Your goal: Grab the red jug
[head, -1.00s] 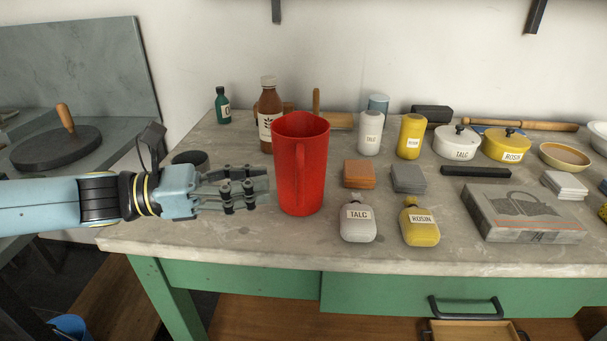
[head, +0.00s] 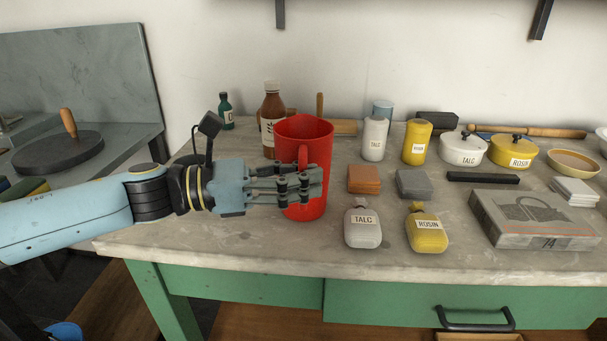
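The red jug (head: 316,150) stands upright near the front left of the bench, its handle (head: 302,158) facing me and to the left. My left gripper (head: 308,186) is at the jug's lower half, its fingers reaching across the front of the jug at the lower part of the handle. The fingers hide the handle's lower end, and I cannot tell whether they touch it or have closed on it. My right gripper is not in view.
A brown bottle (head: 273,112) stands behind the jug. To the right are an orange block (head: 363,180), a talc bag (head: 362,228) and a yellow rosin bag (head: 427,232). The bench (head: 210,250) is bare in front of the gripper.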

